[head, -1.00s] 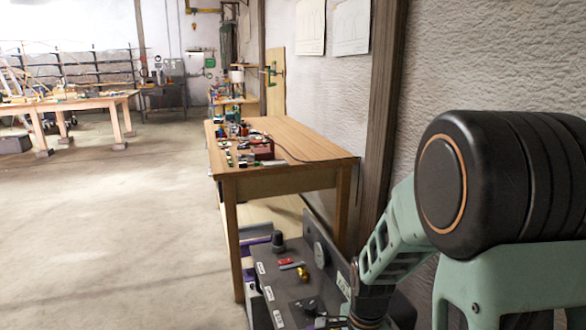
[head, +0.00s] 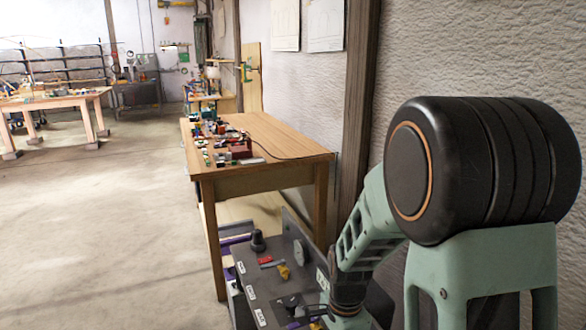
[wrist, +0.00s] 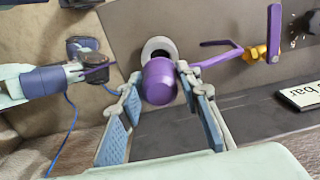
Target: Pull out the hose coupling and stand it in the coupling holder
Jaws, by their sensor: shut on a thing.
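The hose coupling (wrist: 159,84) is a short purple cylinder in the middle of the wrist view. My gripper (wrist: 158,76) has its two blue-padded fingers on either side of it and is shut on it. Directly behind the coupling is a pale grey ring (wrist: 158,46) on the dark panel; I cannot tell whether the coupling is still seated in it. I cannot make out the coupling holder for certain. In the head view my gripper is low at the bottom edge, over the dark grey unit (head: 262,290), its fingers mostly hidden.
A yellow valve (wrist: 257,53) with a purple lever sits right of the coupling. At left is a grey-and-purple fitting (wrist: 45,82) with a blue cable. A label (wrist: 300,93) lies at right. A wooden table (head: 250,178) with small items stands behind the unit.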

